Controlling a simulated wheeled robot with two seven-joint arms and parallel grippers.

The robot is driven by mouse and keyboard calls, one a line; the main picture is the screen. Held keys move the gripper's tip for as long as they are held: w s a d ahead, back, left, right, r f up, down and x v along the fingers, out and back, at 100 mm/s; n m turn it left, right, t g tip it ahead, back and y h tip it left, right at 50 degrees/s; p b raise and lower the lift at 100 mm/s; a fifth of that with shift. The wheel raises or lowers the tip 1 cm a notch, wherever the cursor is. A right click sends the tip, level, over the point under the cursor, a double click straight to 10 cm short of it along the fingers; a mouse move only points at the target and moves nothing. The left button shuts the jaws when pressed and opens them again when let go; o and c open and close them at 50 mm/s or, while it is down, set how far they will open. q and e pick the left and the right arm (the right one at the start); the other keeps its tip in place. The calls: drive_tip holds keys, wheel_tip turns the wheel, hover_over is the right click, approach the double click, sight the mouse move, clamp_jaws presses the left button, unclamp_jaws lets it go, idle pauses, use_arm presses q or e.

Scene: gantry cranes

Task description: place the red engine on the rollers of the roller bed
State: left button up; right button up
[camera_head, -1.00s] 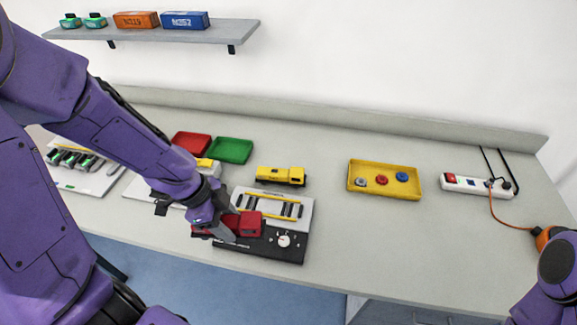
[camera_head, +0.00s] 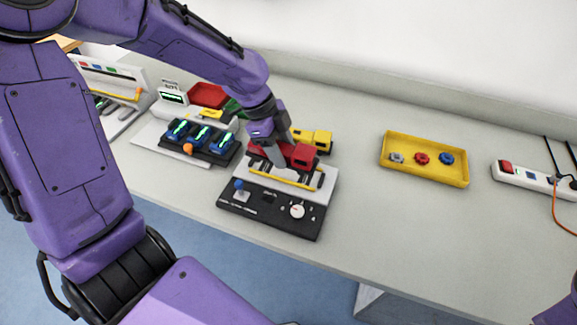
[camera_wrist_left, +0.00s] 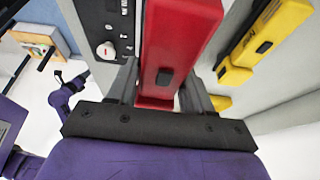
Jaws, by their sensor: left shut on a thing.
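The red engine (camera_head: 304,156) is held in my left gripper (camera_head: 280,164), over the back part of the roller bed (camera_head: 318,190). I cannot tell whether it touches the rollers. The bed has a light top with yellow side rails, and a black front panel with a blue-topped lever and a white knob. The gripper hides part of the engine and rollers. In the left wrist view the red engine (camera_wrist_left: 172,40) lies lengthwise between the two fingers. My right gripper is out of view.
A yellow truck (camera_head: 318,139) stands close behind the bed. A unit with several blue cells (camera_head: 200,137) is to the left, with red (camera_head: 208,95) and green trays behind. A yellow tray (camera_head: 425,172) and a power strip (camera_head: 528,178) are to the right. The front right table is clear.

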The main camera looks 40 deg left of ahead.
sight(287, 160)
use_arm(q)
drive_tip(key=shift+w+f, duration=0.35)
drive_tip(key=shift+f, duration=0.2)
drive_tip(key=shift+w+f+p, duration=0.25)
drive_tip(key=shift+f+p, duration=0.05)
drive_tip(key=f, duration=0.2)
drive_tip(key=w+f, duration=0.1)
drive_tip(key=shift+f, duration=0.4)
drive_tip(key=shift+s, duration=0.1)
drive_tip(key=shift+s, duration=0.1)
drive_tip(key=shift+f, duration=0.15)
drive_tip(key=o, duration=1.3)
drive_tip(key=shift+c, duration=0.2)
